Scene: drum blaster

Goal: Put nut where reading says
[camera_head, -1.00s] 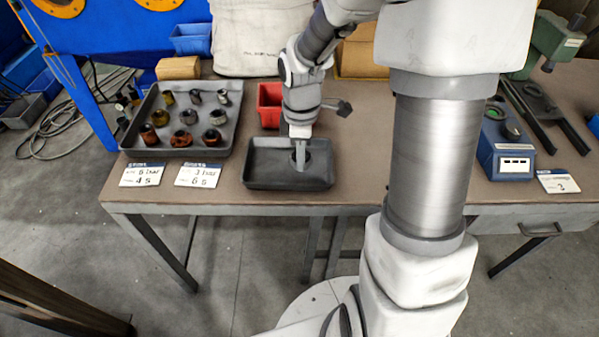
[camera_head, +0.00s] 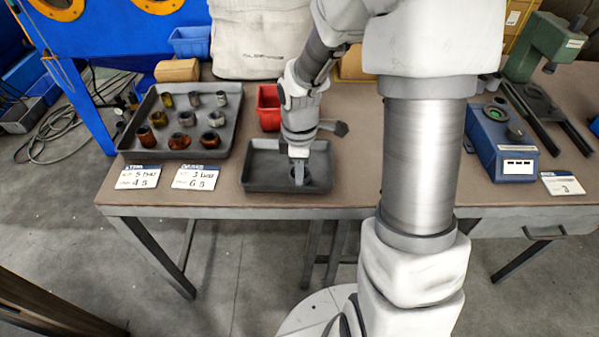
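My gripper (camera_head: 298,178) points down into a small dark tray (camera_head: 258,183) at the front middle of the bench. Its fingers are small and seen from above, so I cannot tell whether they are open or shut. A dark round shape, perhaps a nut (camera_head: 309,180), lies in the tray right beside the fingers; whether they touch it is unclear. A blue device (camera_head: 503,150) with a white display stands on the right; the display is too small to read. Several rusty, brown and grey nut-like parts (camera_head: 180,141) stand in rows in a larger grey tray (camera_head: 228,143) on the left.
Two white cards (camera_head: 138,177) (camera_head: 196,179) lie before the large tray, seemingly reading 5 bar, 4 s and 3 bar, 6 s. Another card (camera_head: 563,184) lies by the device. A red bin (camera_head: 268,107) stands behind the small tray. A green stand (camera_head: 540,48) is back right.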

